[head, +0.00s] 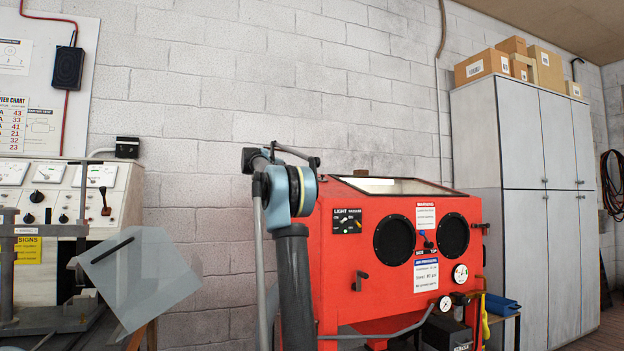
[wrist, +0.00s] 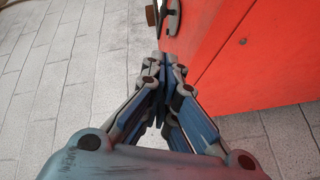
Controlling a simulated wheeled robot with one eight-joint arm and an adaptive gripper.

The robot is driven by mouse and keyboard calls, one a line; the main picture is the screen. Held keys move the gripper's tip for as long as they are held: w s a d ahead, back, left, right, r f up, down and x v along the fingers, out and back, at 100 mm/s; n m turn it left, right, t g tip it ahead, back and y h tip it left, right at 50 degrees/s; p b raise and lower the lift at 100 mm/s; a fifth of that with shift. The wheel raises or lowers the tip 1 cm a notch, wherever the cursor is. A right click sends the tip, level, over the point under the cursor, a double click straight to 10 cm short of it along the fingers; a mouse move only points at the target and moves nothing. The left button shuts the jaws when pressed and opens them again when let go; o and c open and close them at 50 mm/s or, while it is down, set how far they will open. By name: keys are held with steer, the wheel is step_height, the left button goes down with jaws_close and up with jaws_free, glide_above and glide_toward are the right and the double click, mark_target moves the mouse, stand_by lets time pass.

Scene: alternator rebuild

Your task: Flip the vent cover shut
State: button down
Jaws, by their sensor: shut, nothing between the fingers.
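I cannot make out a vent cover for certain in either view. In the wrist view, a metal fitting (wrist: 171,18) with dark parts sits at the top edge of a red panel, with a small brown piece (wrist: 151,14) beside it. I cannot tell whether either belongs to the cover. My gripper (wrist: 165,62) is shut and empty, its fingertips pointing up the picture below the fitting and left of the red panel. In the head view my arm stands before the left end of the red blast cabinet (head: 340,265), hiding part of it; my fingertips cannot be made out there.
A grey test bench (head: 120,195) stands at the left, with a tilted translucent sheet (head: 150,275) in front. A tall grey locker (head: 515,190) carries cardboard boxes (head: 545,70) at the right. The block wall (head: 200,90) behind is bare between bench and cabinet.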

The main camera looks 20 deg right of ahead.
steer(key=x, duration=1)
steer(key=shift+w+r, duration=0.3)
steer(key=shift+r, duration=0.05)
steer(key=d, duration=0.3)
steer(key=shift+s+f, duration=0.25)
steer(key=shift+f, duration=0.15)
steer(key=shift+d+f, duration=0.15)
steer(key=shift+d, duration=0.2)
steer(key=shift+a, duration=0.15)
